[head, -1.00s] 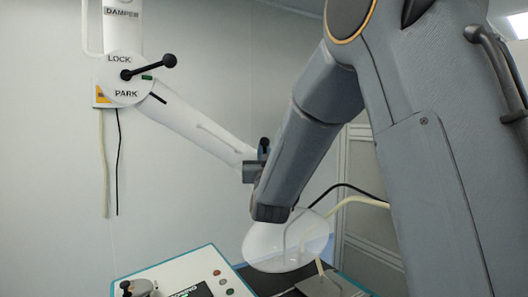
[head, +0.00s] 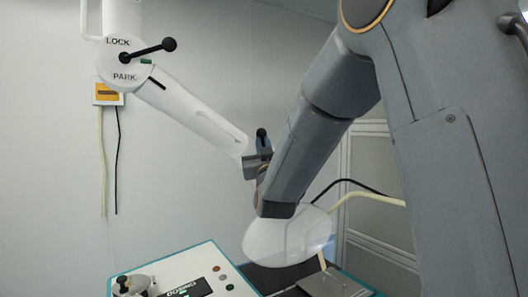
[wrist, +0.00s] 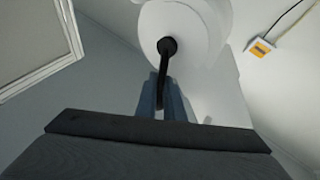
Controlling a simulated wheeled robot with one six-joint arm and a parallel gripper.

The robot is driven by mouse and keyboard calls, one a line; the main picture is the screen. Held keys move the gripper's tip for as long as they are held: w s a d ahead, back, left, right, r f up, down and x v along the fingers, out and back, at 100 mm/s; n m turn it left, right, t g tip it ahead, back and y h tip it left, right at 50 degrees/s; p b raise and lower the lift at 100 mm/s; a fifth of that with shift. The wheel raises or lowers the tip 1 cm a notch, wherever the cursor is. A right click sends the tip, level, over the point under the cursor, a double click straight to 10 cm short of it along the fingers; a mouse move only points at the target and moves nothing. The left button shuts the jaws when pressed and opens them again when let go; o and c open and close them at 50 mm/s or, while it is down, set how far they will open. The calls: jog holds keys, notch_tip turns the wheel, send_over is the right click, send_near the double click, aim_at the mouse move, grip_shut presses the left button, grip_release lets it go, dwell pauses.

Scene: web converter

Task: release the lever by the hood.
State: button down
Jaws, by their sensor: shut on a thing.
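The white hood (head: 272,242) hangs at the lower end of a white jointed arm (head: 195,118), above the bench. The lever by the hood shows in the wrist view as a black bar (wrist: 164,66) running from a round black hub on a white joint. My gripper (wrist: 165,100) has its blue-grey fingers either side of the bar's lower end and is shut on it. In the head view, a black knob (head: 261,132) shows above the dark joint by the hood. My own arm hides most of the gripper and lever there.
An upper joint marked LOCK and PARK has another black lever (head: 150,50). A control panel (head: 190,277) stands at lower left. A yellow-labelled wall box (head: 107,94) has hanging cables. A framed panel (head: 375,190) stands behind my arm at right.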

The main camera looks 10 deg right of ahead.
jog(key=shift+s+a+r+n+t+y+b, duration=0.1)
jog(key=shift+a+n+t+y+b, duration=0.25)
jog(key=shift+n+b, duration=0.4)
jog(key=shift+y, duration=0.25)
jog(key=c, duration=1.9)
grip_release()
jog(key=shift+s, duration=0.1)
jog(key=shift+o, duration=0.2)
jog(key=shift+f, duration=0.25)
jog(key=shift+d+r+m+h+p, duration=0.15)
jog(key=shift+m+h+p, duration=0.2)
jog(key=shift+p, duration=0.35)
